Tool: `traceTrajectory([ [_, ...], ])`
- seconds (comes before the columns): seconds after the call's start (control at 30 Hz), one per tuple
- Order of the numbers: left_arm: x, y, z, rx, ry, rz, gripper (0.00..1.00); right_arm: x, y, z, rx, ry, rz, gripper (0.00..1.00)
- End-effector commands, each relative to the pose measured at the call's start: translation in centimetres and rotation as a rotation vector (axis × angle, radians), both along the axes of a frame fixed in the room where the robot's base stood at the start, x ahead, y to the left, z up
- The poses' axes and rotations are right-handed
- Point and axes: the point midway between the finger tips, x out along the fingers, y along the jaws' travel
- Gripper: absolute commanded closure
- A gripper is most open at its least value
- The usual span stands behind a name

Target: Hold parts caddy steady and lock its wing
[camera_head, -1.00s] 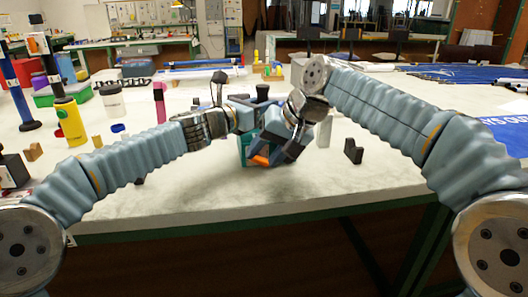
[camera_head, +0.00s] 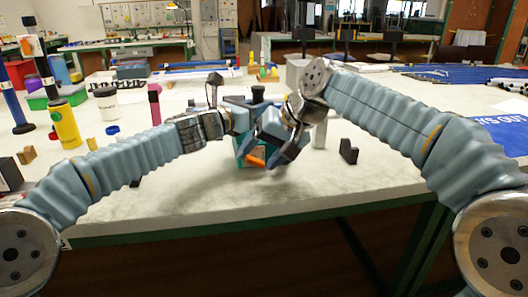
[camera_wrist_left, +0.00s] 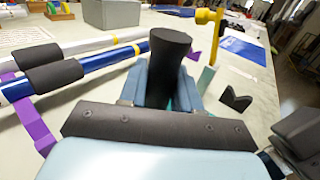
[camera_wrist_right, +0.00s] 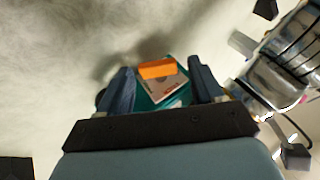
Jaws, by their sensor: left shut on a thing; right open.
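The parts caddy shows as a teal body (camera_head: 239,150) with an orange piece (camera_head: 255,161) low on its near side. Its black post-like handle (camera_wrist_left: 170,60) rises between my left fingers, and its top also shows in the head view (camera_head: 258,94). My left gripper (camera_head: 243,118) is shut on this handle. My right gripper (camera_head: 272,146) is open, in front of the caddy. In the right wrist view the orange piece (camera_wrist_right: 157,69) and a pale panel (camera_wrist_right: 166,88) on the teal body lie between the open fingers (camera_wrist_right: 162,85). My grippers hide much of the caddy.
A black notched block (camera_head: 348,151) and a pale upright block (camera_head: 319,134) stand right of the caddy. A yellow bottle (camera_head: 65,125) and a pink-topped post (camera_head: 154,104) stand left. The table's front edge (camera_head: 300,210) is near; the top before the caddy is clear.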

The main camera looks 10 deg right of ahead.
Motion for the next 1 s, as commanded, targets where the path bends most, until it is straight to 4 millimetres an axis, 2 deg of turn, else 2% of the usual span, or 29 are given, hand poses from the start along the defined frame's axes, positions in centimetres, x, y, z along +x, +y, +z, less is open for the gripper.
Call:
traceTrajectory([
  [0.37,0.1,0.2,0.2,-0.002,-0.001,0.003,1.00,0.0,0.1,-0.1,-0.070,0.002,0.000,0.28],
  [0.57,0.1,0.2,0.1,-0.001,-0.002,0.003,1.00,0.0,1.1,0.2,-0.309,-0.008,0.003,0.28],
  [0.7,0.1,0.1,0.1,-0.002,-0.001,0.002,1.00,-0.1,1.8,0.4,-0.555,-0.015,0.000,0.28],
  [0.8,0.0,0.1,0.1,-0.002,-0.001,0.002,1.00,-0.9,1.2,2.9,-0.532,-0.014,-0.007,0.28],
  [1.0,0.0,0.1,0.1,-0.001,-0.001,0.002,1.00,-2.7,1.3,7.1,-0.531,-0.014,-0.006,0.28],
])
